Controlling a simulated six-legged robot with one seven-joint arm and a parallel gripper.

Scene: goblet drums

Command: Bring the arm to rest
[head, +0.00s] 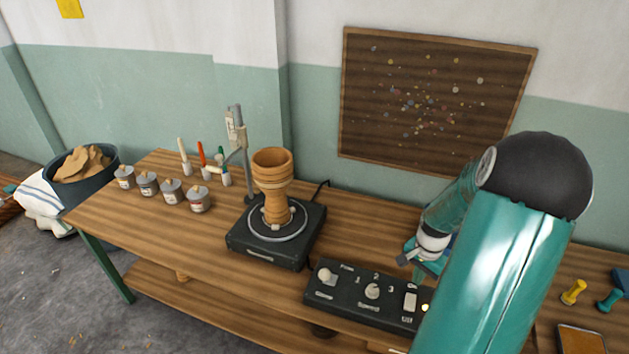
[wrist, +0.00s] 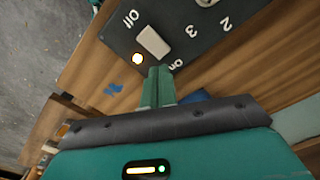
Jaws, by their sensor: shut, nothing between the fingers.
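My arm reaches over the right part of the wooden workbench (head: 215,257) in the head view. My gripper (wrist: 158,72) shows in the wrist view with its two teal fingers together and nothing between them. The fingertips are beside the white rocker switch (wrist: 153,41) of the black control box (head: 360,295); I cannot tell whether they touch it. In the head view my gripper is mostly hidden behind my arm. A clay goblet drum (head: 272,185) stands upright on the black turntable (head: 270,252).
Several small paint tins (head: 172,191) and tools in white holders (head: 201,160) stand at the bench's left. A metal post (head: 241,150) rises behind the turntable. Yellow (head: 573,292) and teal (head: 609,300) knobbed pieces lie at the right. A dark bin (head: 80,172) stands left.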

